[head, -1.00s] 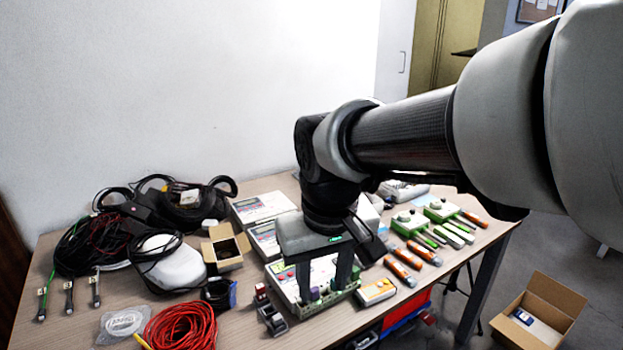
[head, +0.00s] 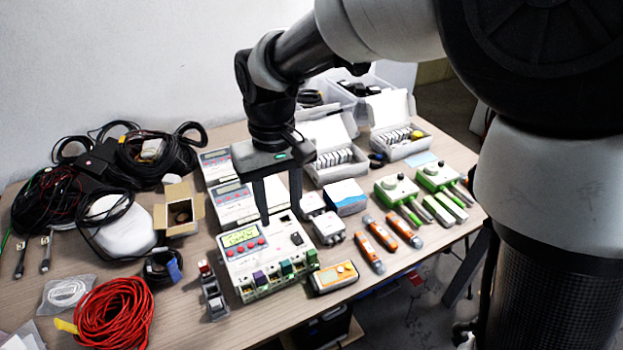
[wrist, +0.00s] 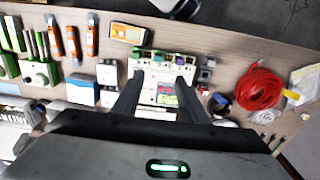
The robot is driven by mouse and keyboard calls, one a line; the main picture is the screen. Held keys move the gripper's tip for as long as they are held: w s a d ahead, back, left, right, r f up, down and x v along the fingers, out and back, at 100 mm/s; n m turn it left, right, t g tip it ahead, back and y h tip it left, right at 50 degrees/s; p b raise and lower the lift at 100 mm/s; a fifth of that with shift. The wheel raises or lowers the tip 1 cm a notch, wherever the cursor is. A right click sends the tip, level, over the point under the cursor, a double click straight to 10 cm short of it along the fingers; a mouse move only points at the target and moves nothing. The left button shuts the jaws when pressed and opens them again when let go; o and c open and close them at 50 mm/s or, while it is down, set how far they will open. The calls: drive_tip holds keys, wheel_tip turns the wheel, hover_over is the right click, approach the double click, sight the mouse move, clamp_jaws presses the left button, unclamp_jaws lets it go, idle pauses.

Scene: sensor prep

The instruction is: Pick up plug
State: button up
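A white meter unit (head: 247,249) with a lit display stands near the table's front edge. A row of small coloured plugs sits along its front, including a purple plug (head: 260,280) and a green plug (head: 285,268). I cannot tell which one the task means. My gripper (head: 280,216) points down above the back part of the unit, behind the plugs. Its two fingers are apart with nothing visible between them. In the wrist view, the fingers (wrist: 158,78) frame the unit (wrist: 151,98), with the plug row just beyond the tips.
A small grey and red block (head: 211,293) stands left of the unit. An orange meter (head: 333,277) lies to its right, with orange-and-grey tools (head: 381,235) farther right. A red cable coil (head: 113,313) lies front left. White boxes (head: 345,197) stand behind.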

drive_tip(key=b, duration=0.3)
hover_over(286, 263)
drive_tip(key=f, duration=1.1)
drive_tip(key=shift+s+f, duration=0.2)
drive_tip(key=shift+f, duration=0.2)
drive_tip(key=shift+w+f+b, duration=0.15)
drive_tip(key=shift+f+b, duration=0.2)
drive_tip(key=shift+f, duration=1.15)
drive_tip(key=shift+w+f+b, duration=0.1)
drive_tip(key=shift+f+b, duration=0.2)
drive_tip(key=shift+f, duration=1.15)
drive_tip(key=shift+c, duration=0.3)
clamp_jaws()
